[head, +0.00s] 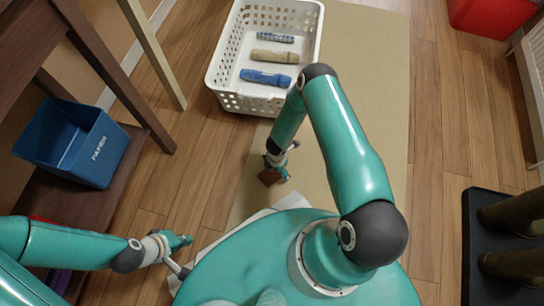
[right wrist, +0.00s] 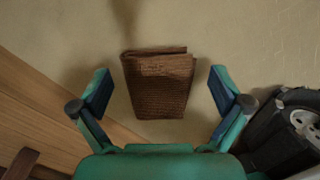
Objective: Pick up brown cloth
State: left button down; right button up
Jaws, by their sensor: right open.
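The brown cloth (right wrist: 158,86) is folded into a small rectangle and lies on the beige mat. In the right wrist view it sits between the two spread fingers of my right gripper (right wrist: 160,92), with a gap on each side. In the head view the cloth (head: 268,178) shows partly beside my right gripper (head: 278,172), which is low over the mat and hides some of it. My left gripper (head: 182,242) is at the lower left, away from the cloth; its jaw opening is unclear.
A blue paper bin (head: 100,150) is on a dark shelf at left. A red container (head: 492,16) is at the far right. The beige mat (head: 375,120) is clear right of my arm.

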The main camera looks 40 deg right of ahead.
jog(key=shift+f, duration=0.15)
jog(key=c, duration=0.8)
notch_tip(320, 180, up, 20)
jog(key=p, duration=0.8)
jog(key=shift+w, duration=0.1)
